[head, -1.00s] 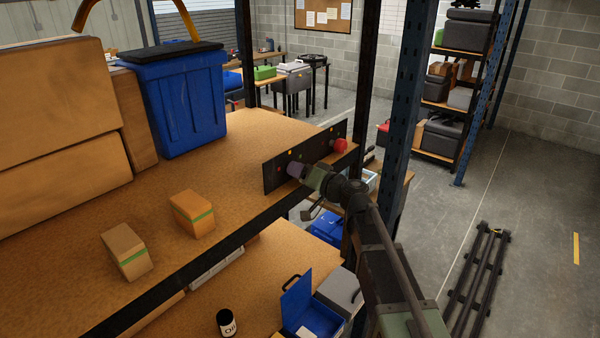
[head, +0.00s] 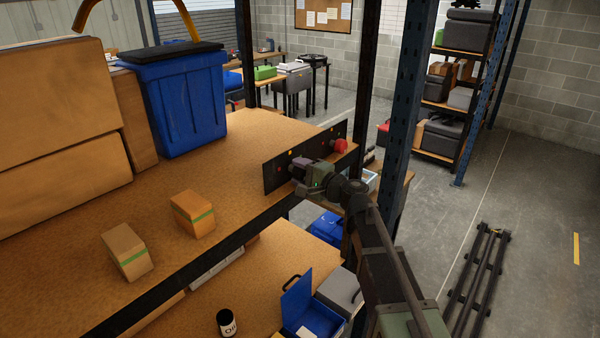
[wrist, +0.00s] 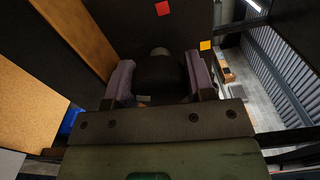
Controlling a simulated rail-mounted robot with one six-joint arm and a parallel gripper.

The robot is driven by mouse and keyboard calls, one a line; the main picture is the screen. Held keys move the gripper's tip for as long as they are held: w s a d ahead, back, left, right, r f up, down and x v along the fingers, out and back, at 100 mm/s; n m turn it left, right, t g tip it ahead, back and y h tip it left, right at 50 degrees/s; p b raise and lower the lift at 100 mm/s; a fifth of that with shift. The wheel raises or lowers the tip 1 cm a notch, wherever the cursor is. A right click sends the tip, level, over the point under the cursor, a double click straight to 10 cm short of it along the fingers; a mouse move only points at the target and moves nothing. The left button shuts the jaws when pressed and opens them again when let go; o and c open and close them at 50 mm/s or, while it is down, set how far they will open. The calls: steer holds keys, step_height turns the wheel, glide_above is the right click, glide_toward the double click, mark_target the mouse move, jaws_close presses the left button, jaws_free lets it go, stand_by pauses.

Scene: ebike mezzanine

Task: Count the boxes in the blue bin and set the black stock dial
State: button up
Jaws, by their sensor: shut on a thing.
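The blue bin (head: 185,105) stands on the upper shelf at the back left in the head view. A black lid (head: 172,52) covers its top, so its contents are hidden. A black panel (head: 270,178) stands upright at the shelf's right end, with small coloured marks and a red knob (head: 340,146). My gripper (head: 301,168) is at the panel's front. In the wrist view its purple pads (wrist: 160,80) are on either side of a dark round dial (wrist: 160,70) and shut on it. The head view hides the dial behind the gripper.
Large cartons (head: 60,130) fill the left. A blue rack post (head: 402,120) stands close behind my arm.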

steer(key=m, duration=0.5)
steer(key=shift+m, duration=2.5)
steer(key=o, duration=0.9)
steer(key=v, duration=1.1)
